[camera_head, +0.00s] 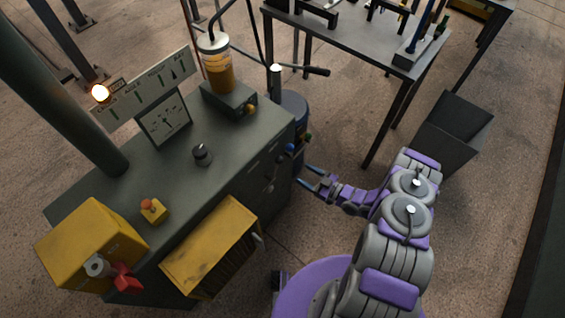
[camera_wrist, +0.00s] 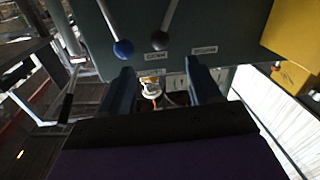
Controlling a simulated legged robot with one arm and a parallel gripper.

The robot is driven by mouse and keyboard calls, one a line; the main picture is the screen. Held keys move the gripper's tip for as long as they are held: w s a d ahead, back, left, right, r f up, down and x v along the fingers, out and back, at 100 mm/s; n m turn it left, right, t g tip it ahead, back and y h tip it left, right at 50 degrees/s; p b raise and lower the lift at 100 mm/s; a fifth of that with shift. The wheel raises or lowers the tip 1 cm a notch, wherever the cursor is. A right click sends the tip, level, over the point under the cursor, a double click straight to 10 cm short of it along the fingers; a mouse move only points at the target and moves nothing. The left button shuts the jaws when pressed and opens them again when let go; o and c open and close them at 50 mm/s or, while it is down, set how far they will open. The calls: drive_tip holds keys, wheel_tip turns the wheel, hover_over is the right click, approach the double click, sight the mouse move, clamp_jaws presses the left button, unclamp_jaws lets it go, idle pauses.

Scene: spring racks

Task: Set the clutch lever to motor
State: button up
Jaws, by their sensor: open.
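A dark green machine cabinet (camera_head: 215,175) carries levers on its front face. In the wrist view, a lever with a blue knob (camera_wrist: 123,48) and one with a black knob (camera_wrist: 160,41) hang down side by side on the panel (camera_wrist: 225,25). Small white labels (camera_wrist: 205,50) sit below them, too blurred to read surely; I cannot tell which lever is the clutch. In the head view the blue knob (camera_head: 290,148) shows near the cabinet's right corner. My gripper (camera_head: 304,176) is open and empty, close in front of the panel, its fingertips (camera_wrist: 157,70) below the knobs.
A yellow vented box (camera_head: 212,245) juts from the cabinet front, left of my gripper. A blue drum (camera_head: 290,108) stands behind the cabinet's right end. A work table (camera_head: 365,38) and a dark bin (camera_head: 455,128) stand to the right. Bare floor lies between.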

sight(282, 160)
drive_tip(key=b+x, duration=0.2)
drive_tip(key=x, duration=0.9)
drive_tip(key=shift+a, duration=0.1)
clamp_jaws()
idle(0.3)
